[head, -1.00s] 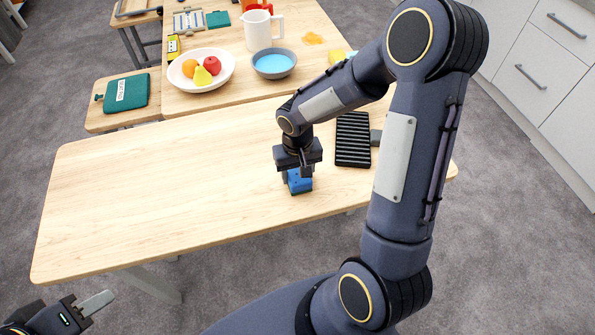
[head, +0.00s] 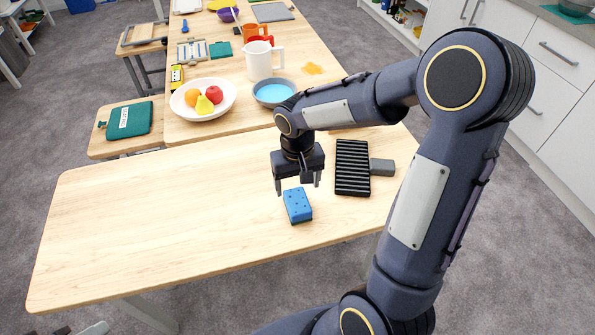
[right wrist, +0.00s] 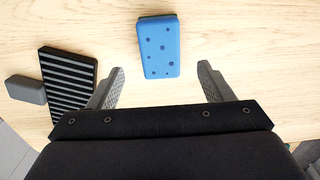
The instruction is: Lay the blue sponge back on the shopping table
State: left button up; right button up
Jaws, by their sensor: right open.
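The blue sponge (head: 298,205) lies flat on the light wooden table (head: 150,225) nearest to me, towards its front edge. It is a block with dark dots on top and a dark underside. My right gripper (head: 299,188) is open and empty, just above and behind the sponge, apart from it. In the right wrist view the sponge (right wrist: 159,47) lies beyond the two spread fingertips (right wrist: 160,70), between their lines. At the lower left edge of the head view only a small piece of my left gripper shows, too little to tell its state.
A black ribbed tray (head: 352,168) and a grey block (head: 382,167) lie right of the sponge. Behind are a fruit bowl (head: 228,108), a grey bowl with blue inside (head: 273,93) and a white pitcher (head: 260,60). The table's left half is clear.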

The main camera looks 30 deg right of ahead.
aim_at(297, 201)
jog(key=s+a+r+t+y, duration=0.2)
jog(key=s+r, duration=0.3)
jog(key=s, duration=0.3)
jog(key=s+a+r+n+t+y, duration=0.1)
jog(key=s+a+r+t, duration=0.1)
jog(key=s+r, duration=0.3)
jog(key=s+t, duration=0.1)
jog(key=s, duration=0.3)
jog(key=shift+r+t+y, duration=0.2)
jog(key=shift+t+y, duration=0.1)
jog(key=shift+y, duration=0.1)
